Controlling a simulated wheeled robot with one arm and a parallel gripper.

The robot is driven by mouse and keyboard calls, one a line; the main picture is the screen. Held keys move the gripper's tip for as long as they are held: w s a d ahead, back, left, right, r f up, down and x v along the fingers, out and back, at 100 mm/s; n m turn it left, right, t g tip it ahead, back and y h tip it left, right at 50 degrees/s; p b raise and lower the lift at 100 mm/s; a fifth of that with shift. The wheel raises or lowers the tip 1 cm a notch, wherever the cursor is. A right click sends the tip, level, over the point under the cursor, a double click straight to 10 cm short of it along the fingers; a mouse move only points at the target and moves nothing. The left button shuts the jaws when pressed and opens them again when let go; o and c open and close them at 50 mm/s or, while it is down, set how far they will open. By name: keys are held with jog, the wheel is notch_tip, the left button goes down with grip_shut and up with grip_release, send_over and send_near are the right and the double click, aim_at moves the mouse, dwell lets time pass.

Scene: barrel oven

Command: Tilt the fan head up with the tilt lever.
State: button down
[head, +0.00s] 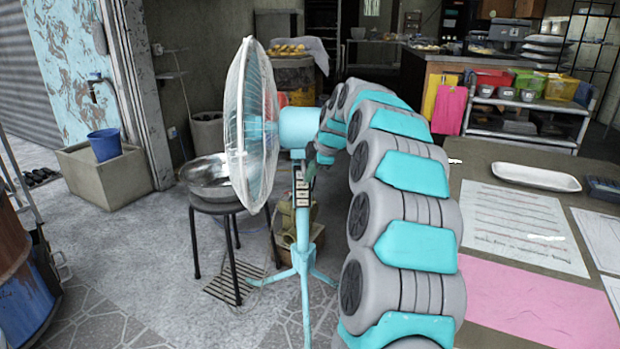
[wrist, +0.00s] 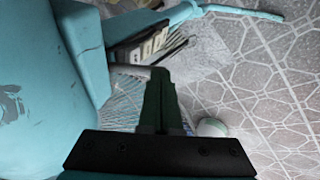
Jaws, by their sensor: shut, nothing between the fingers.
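The turquoise standing fan (head: 298,127) faces left, its head looking about level. Its round wire guard (head: 250,125) is on the left and a control panel with buttons (head: 301,186) is on the post. In the wrist view the turquoise housing (wrist: 35,75) fills the left side, and the panel (wrist: 150,45) shows above the fingers. A thin dark bar (wrist: 175,48) lies beside the panel; I cannot tell whether it is the tilt lever. My gripper (wrist: 160,80) is shut and empty, right of the housing. In the head view my arm mostly hides it behind the fan.
A black stool (head: 225,208) with a metal bowl (head: 208,178) stands left of the fan. A table with papers (head: 525,222) and a white tray (head: 535,177) is right of my arm. The tiled floor (head: 140,270) in front left is clear.

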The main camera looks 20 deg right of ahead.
jog(key=b, duration=0.1)
jog(key=f+t+b, duration=0.2)
jog(key=b, duration=0.1)
jog(key=shift+w+f+h, duration=0.25)
jog(key=shift+h, duration=0.05)
jog(key=shift+r, duration=0.2)
